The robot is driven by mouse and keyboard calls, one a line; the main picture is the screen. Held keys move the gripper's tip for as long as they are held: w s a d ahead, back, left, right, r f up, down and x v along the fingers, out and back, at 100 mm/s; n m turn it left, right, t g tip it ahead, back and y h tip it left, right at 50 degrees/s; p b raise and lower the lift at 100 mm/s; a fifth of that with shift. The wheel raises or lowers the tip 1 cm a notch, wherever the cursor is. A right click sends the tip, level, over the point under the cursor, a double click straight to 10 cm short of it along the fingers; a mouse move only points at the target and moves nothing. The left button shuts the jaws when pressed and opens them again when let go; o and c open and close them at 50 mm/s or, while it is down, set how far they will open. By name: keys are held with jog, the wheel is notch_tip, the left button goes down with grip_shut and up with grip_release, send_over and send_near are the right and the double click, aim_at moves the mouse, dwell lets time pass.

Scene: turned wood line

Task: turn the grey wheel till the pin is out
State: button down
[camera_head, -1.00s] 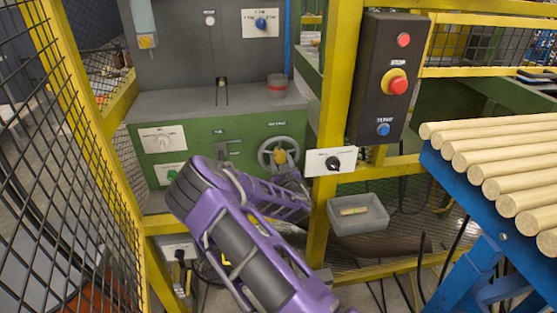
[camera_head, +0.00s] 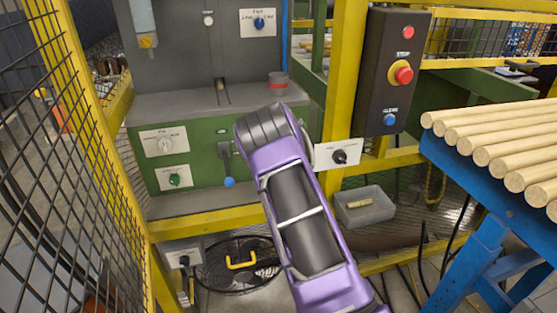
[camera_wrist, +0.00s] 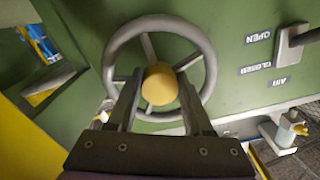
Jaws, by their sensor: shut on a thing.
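The grey wheel (camera_wrist: 203,62) is a spoked handwheel on the green machine front, facing the wrist camera. It has a yellow knob (camera_wrist: 160,84) at its middle. My gripper (camera_wrist: 160,92) is shut on this knob, with one finger on each side of it. In the head view my purple arm hides the wheel and the fingers. I cannot pick out the pin for certain. A metal fitting with a yellow tip (camera_wrist: 284,130) stands at the lower right of the wrist view.
A lever with a blue ball (camera_head: 229,182) hangs left of my arm. In the wrist view a lever (camera_wrist: 300,38) stands by OPEN, CLOSED and AIR labels. A control box (camera_head: 394,72), a yellow post (camera_head: 346,70), a grey bin (camera_head: 364,207) and wooden rods (camera_head: 490,135) are to the right.

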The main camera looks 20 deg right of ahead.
jog(key=m, duration=0.6)
jog(key=shift+r+b, duration=0.15)
jog(key=shift+b, duration=0.15)
jog(key=m, duration=0.7)
jog(key=shift+m, duration=0.4)
jog(key=m, duration=0.6)
jog(key=shift+r, duration=0.1)
jog(key=m, duration=0.6)
jog(key=shift+r+m, duration=0.15)
jog(key=shift+m, duration=0.25)
jog(key=shift+c, duration=1.5)
grip_release()
